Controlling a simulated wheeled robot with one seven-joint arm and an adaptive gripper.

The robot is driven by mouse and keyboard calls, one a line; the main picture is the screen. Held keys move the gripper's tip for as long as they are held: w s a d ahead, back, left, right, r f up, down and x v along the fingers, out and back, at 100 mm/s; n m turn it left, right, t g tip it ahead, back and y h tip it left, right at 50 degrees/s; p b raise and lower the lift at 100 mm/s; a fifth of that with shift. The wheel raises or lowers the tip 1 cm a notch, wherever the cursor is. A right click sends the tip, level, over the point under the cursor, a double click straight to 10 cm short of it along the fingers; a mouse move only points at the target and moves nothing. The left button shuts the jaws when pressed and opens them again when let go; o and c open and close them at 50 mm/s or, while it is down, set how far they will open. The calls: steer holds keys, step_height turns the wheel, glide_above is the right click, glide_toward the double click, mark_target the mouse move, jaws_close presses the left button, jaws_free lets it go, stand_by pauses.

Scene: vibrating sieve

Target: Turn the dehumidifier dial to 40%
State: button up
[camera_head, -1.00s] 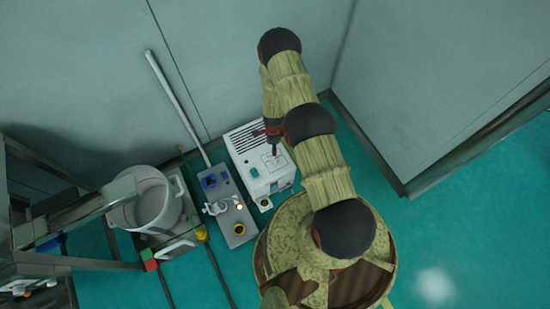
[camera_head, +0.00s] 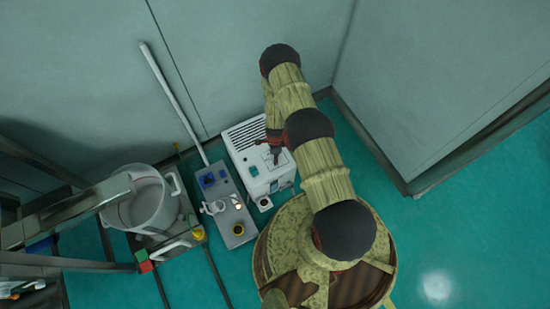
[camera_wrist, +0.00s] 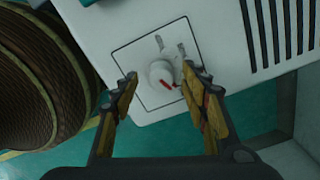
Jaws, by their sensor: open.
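The dehumidifier (camera_head: 253,163) is a white box with black vent slots, standing on the floor by the wall. Its dial (camera_wrist: 163,74) is a round white knob with a red pointer mark, on a square outlined panel (camera_wrist: 137,59) in the wrist view. Small marks are printed beside the dial, too blurred to read. My gripper (camera_wrist: 160,84) is open, with its two yellow-and-black fingers on either side of the dial. I cannot tell whether either finger touches it. In the head view my gripper (camera_head: 276,158) is over the top of the dehumidifier, and the dial is hidden there.
A white pot (camera_head: 150,208) and a metal frame (camera_head: 75,211) are further left. The green floor (camera_head: 455,235) at right is clear.

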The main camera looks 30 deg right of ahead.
steer(key=shift+f, duration=0.3)
steer(key=shift+c, duration=0.6)
steer(key=c, duration=1)
